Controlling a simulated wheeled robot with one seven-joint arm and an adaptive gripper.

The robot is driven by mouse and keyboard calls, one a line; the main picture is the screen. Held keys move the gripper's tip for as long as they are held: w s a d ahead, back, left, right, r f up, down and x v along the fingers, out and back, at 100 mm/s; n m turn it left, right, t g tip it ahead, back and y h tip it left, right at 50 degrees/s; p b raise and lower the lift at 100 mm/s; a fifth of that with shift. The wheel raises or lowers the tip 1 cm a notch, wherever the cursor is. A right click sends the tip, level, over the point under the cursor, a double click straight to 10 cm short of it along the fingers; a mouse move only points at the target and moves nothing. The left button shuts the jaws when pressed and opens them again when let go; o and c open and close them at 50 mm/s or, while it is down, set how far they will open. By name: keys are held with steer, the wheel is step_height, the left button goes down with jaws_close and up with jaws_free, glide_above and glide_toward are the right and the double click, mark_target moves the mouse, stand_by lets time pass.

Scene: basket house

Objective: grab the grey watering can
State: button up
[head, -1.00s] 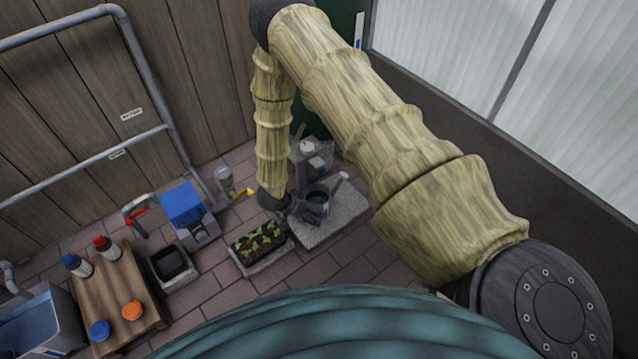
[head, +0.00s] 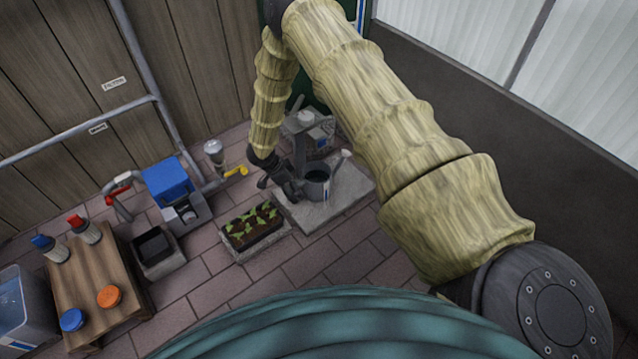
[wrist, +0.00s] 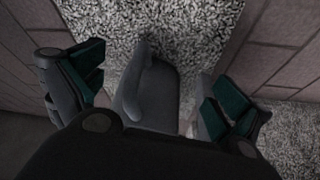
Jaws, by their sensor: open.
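The grey watering can (head: 318,187) stands upright on a pale stone slab (head: 345,197), with its spout toward the upper right. My gripper (head: 292,188) is low at the can's left side in the head view. In the wrist view my gripper (wrist: 155,92) is open, with one dark green finger pad on each side. The grey can (wrist: 150,95) lies between the fingers, its curved handle toward the camera. I see no clear grip on it. The can's lower part is hidden by my gripper's body in the wrist view.
A planter with seedlings (head: 252,227) sits just left of the slab. A grey pump-like post (head: 302,130) stands behind the can. A blue-topped box (head: 172,185), a yellow tap (head: 236,171) and a wooden table (head: 92,285) are farther left. Brick floor in front is clear.

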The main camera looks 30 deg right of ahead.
mark_target(305, 182)
steer(key=shift+s+d+f+b, duration=0.1)
steer(key=shift+s+d+b, duration=0.1)
steer(key=shift+d, duration=0.55)
steer(key=shift+s+d+r+b, duration=0.1)
steer(key=shift+d+b, duration=0.1)
steer(key=shift+d, duration=0.55)
steer(key=shift+s+d+f+b, duration=0.1)
steer(key=shift+s+d+b, duration=0.1)
steer(key=shift+d, duration=0.55)
steer(key=d, duration=0.1)
steer(key=d+b, duration=0.1)
steer(key=d, duration=0.2)
steer(key=shift+s+f+b, duration=0.1)
steer(key=shift+s+b, duration=0.2)
steer(key=shift+b, duration=0.05)
steer(key=shift+d+f+b, duration=0.3)
steer(key=shift+f+b, duration=0.1)
steer(key=shift+b, duration=0.15)
steer(key=c, duration=1.4)
steer(key=shift+o, duration=0.2)
steer(key=shift+r, duration=0.2)
